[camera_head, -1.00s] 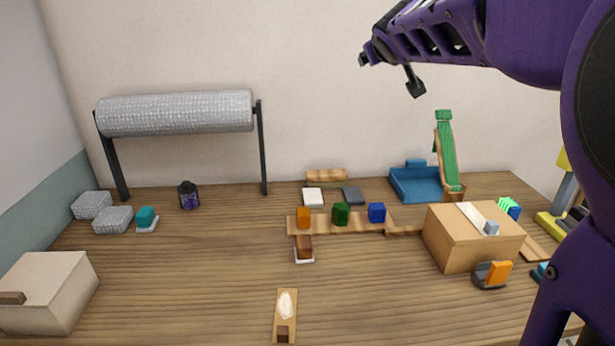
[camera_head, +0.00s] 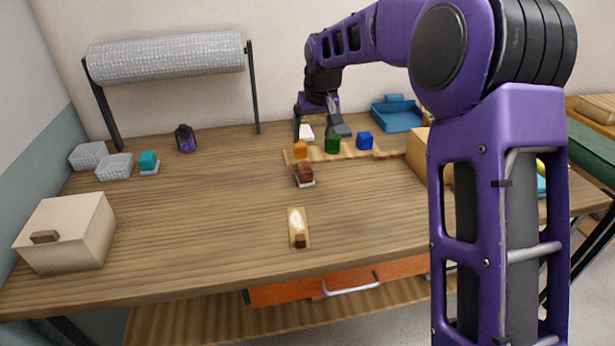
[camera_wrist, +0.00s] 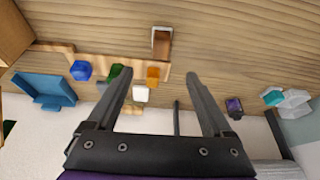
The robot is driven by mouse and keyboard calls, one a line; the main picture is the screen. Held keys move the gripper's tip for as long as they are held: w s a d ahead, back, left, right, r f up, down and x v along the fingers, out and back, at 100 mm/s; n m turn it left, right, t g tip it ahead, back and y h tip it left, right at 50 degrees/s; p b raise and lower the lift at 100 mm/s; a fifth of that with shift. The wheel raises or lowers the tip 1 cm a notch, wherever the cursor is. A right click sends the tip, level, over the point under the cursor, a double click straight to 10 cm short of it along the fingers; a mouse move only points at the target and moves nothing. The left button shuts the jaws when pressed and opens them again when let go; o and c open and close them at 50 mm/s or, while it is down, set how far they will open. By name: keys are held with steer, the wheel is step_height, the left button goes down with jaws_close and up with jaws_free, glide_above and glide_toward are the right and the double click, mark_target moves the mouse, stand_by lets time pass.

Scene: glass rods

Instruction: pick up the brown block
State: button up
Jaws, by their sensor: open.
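A brown block (camera_head: 305,172) sits on a small white tile near the middle of the table, in front of the wooden strip. In the wrist view the brown block (camera_wrist: 161,42) shows at top centre, beyond my fingertips. A smaller dark brown block (camera_head: 300,241) lies on a light wooden board closer to the front edge. My gripper (camera_head: 318,128) hangs over the back of the table, behind the brown block and apart from it. In the wrist view my gripper (camera_wrist: 158,76) is open, with nothing held between its fingers.
Orange (camera_head: 300,150), green (camera_head: 332,144) and blue (camera_head: 364,141) blocks stand on the wooden strip. A beige box (camera_head: 75,225) stands at left, a grey roll (camera_head: 170,62) at back left. Bare table lies left of the brown block. My arm hides the right side.

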mark_target(305, 167)
steer(key=x, duration=1.7)
steer(key=shift+a+f+b, duration=0.15)
steer(key=shift+a+b, duration=0.05)
steer(key=shift+b, duration=0.2)
jaws_close()
